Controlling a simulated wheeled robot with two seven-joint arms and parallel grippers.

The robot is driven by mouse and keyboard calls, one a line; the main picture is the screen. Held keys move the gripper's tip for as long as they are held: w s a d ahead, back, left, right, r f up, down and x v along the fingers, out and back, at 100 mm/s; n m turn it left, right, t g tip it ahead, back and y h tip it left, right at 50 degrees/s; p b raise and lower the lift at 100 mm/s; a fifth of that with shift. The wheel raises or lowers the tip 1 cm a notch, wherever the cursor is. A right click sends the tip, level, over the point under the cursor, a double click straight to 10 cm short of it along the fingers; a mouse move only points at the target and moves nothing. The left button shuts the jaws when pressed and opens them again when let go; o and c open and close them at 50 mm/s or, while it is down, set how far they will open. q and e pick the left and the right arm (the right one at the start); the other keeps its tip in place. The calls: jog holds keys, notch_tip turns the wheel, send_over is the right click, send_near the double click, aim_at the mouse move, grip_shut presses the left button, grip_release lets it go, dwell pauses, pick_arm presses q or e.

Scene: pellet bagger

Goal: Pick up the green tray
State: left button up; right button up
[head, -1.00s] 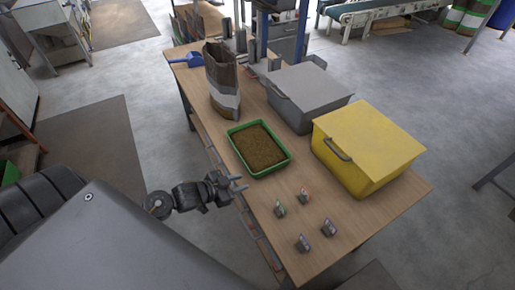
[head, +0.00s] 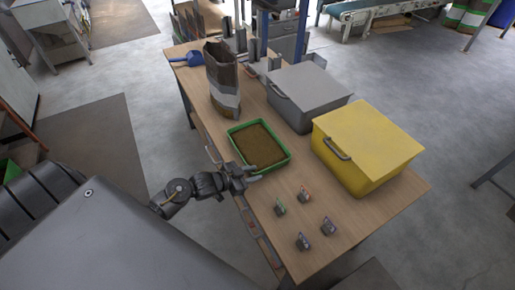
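The green tray (head: 273,171) is a shallow rectangular tray filled with brown pellets (head: 258,146). It lies flat on the wooden table (head: 345,222) near its left edge. My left gripper (head: 237,167) is at the tray's near left side, over the table edge. Its fingers look spread apart, one toward the tray's near corner and one out to the left. Whether a finger touches the tray I cannot tell. My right gripper is not in view.
A paper sack (head: 222,80) stands behind the tray, with a blue scoop (head: 188,59) beyond it. A grey lidded bin (head: 305,97) and a yellow lidded bin (head: 365,145) stand to the right. Several small clips (head: 303,194) stand on the near table, with bare wood around them.

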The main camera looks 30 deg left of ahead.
aim_at(263, 171)
pick_arm(q)
jog(key=x, duration=0.5)
jog(key=shift+p, duration=0.3)
grip_shut()
